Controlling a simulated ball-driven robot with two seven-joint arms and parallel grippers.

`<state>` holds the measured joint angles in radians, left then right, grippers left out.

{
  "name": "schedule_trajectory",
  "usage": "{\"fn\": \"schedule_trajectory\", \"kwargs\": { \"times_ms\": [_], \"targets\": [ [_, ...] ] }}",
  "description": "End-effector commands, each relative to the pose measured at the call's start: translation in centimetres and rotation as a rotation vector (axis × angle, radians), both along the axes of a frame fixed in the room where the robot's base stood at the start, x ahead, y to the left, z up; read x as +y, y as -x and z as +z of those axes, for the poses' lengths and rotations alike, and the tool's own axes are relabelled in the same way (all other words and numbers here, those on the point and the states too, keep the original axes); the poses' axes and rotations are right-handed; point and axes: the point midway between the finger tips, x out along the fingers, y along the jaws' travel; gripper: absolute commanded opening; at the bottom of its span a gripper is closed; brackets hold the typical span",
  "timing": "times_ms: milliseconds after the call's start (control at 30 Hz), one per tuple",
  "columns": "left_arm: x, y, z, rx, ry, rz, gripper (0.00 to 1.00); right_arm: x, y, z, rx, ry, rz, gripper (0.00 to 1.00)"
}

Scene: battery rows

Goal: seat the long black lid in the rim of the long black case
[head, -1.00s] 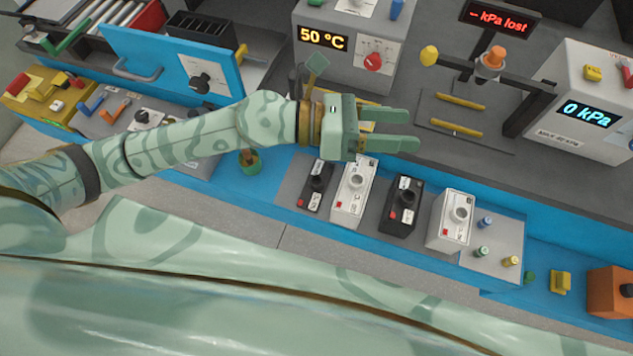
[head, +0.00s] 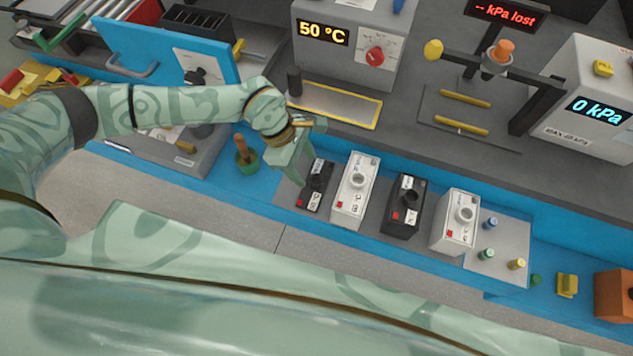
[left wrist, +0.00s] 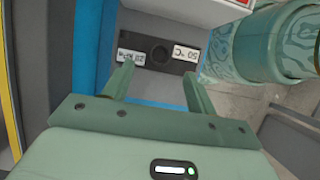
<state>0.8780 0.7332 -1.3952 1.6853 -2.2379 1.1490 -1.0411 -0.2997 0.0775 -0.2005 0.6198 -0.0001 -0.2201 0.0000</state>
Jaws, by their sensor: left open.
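A long black open-topped case (head: 203,22) with dividers stands at the upper left of the head view, behind the blue panel. I cannot make out a long black lid in either view. My left gripper (head: 301,176) points down beside and above the leftmost black battery block (head: 316,190). In the left wrist view the open, empty fingers of my left gripper (left wrist: 160,82) stand apart, with the black block (left wrist: 158,52) beyond them, its round dark cap and white labels facing me. I cannot tell whether a finger touches it. My right gripper is in neither view.
White (head: 355,195), black (head: 405,208) and white (head: 456,222) blocks continue the row rightward. Behind lies a yellow-edged plate (head: 335,103). A green pot (head: 246,158) stands left of the row. A blue panel (head: 150,50) with a handle rises at the left. The grey bench right of the plate has bare room.

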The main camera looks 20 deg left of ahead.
Motion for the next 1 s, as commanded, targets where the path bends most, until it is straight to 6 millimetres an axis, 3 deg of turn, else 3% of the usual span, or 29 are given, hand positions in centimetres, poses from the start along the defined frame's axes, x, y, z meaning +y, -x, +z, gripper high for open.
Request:
{"fn": "schedule_trajectory", "kwargs": {
  "times_ms": [167, 400, 667, 833, 1000],
  "targets": [
    [-0.5, 0.0, -1.1, 0.001, 0.001, 0.001, 0.57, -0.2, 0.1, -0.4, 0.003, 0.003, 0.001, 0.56],
    [-2.2, 0.1, -4.7, 0.003, 0.002, 0.002, 0.57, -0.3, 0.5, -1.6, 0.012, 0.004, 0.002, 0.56],
    [-2.4, 0.0, -4.9, -0.001, 0.001, 0.003, 0.57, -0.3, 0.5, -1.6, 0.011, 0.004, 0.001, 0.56],
    [-2.4, 0.0, -4.9, 0.0, 0.001, 0.002, 0.1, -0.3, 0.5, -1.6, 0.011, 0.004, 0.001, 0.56],
    [-2.4, 0.0, -4.9, 0.0, 0.001, 0.002, 0.04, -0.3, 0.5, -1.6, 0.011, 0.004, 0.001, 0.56]
  ]
}}
